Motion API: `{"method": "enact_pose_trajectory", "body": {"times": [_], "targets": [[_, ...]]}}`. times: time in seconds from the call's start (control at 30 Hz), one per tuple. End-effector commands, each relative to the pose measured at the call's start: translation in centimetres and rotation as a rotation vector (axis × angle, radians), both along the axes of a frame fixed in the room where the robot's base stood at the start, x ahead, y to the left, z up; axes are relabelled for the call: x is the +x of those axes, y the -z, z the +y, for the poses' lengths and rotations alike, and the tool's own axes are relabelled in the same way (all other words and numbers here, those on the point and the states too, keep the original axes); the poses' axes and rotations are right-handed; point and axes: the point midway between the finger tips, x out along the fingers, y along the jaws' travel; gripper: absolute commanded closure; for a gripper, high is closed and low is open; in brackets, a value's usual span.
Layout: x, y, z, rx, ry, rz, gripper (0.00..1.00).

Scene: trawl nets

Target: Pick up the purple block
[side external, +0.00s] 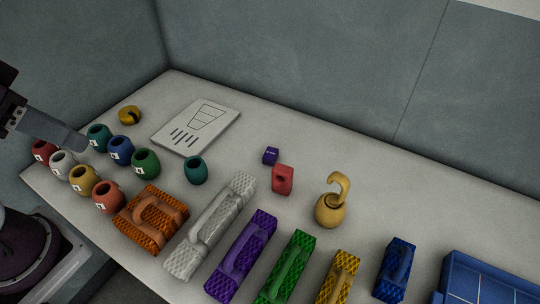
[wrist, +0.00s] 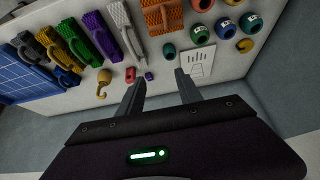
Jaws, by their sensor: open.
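The small purple block (side external: 270,156) lies on the pale table, just behind a red block (side external: 283,179). In the wrist view the purple block (wrist: 149,76) is small and shows between my two fingers, well beyond them. My gripper (side external: 70,138) is at the far left in the side view, raised over the left end of the table and far from the block. In the wrist view my gripper (wrist: 158,82) has its fingers apart with nothing between them.
Several numbered pots (side external: 121,150) stand at the left. A white board (side external: 196,126) lies behind them. Several netted bundles, including a larger purple one (side external: 241,258), line the front. A yellow hooked weight (side external: 330,208) stands right of the red block. A blue crate (side external: 485,282) is front right.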

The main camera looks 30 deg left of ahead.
Motion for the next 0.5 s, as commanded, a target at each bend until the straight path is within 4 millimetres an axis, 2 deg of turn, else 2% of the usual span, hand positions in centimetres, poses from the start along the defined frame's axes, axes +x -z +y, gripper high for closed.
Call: {"method": "enact_pose_trajectory", "body": {"times": [0.03, 0.1, 0.13, 0.4, 0.5], "targets": [[0.0, 0.0, 0.0, 0.0, 0.0, 0.0, 0.46], [0.0, 0.0, 0.0, 0.0, 0.0, 0.0, 0.32], [0.0, 0.0, 0.0, 0.0, 0.0, 0.0, 0.29], [0.1, 0.0, 0.0, -0.002, -0.001, 0.002, 0.29], [1.5, -0.5, -0.7, -0.053, -0.037, 0.055, 0.29]]}}
